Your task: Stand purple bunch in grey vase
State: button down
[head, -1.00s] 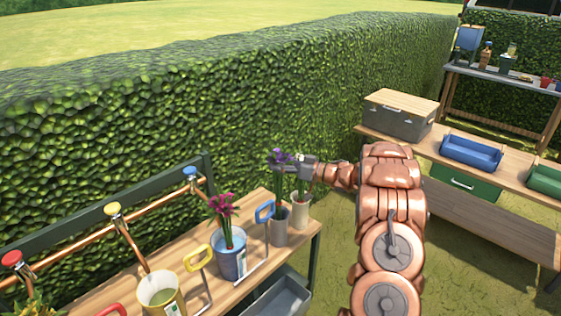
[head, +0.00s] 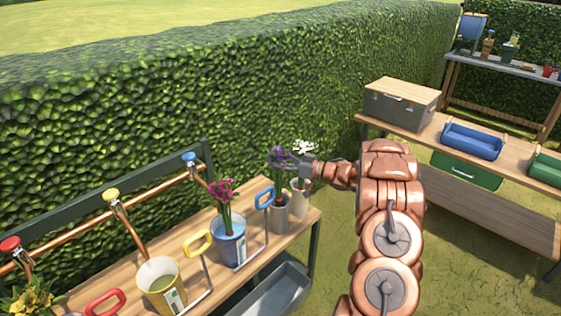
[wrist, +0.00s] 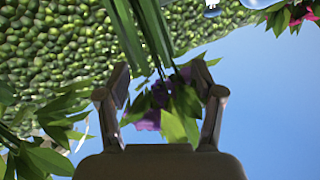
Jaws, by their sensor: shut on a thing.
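The purple bunch (head: 280,156) is upright over the grey vase (head: 279,218) in the head view, with its stems running down to the vase's mouth. How deep the stems reach inside is hidden. My gripper (head: 290,164) is shut on the bunch just below its flowers, coming in from the right. In the wrist view, green stems and leaves and the purple flowers (wrist: 158,95) lie between the two fingers (wrist: 163,100). The grey vase stands upright on the wooden bench (head: 253,187).
A cream vase (head: 299,200) with white flowers (head: 303,147) stands close behind, right of the grey vase. A blue bucket (head: 229,248) with magenta flowers and a blue-handled tool (head: 265,200) are to the left. A hedge (head: 250,100) runs behind the bench.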

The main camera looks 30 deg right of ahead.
jog(key=shift+c, duration=0.4)
grip_release()
jog(key=v, duration=1.2)
dwell(0.8)
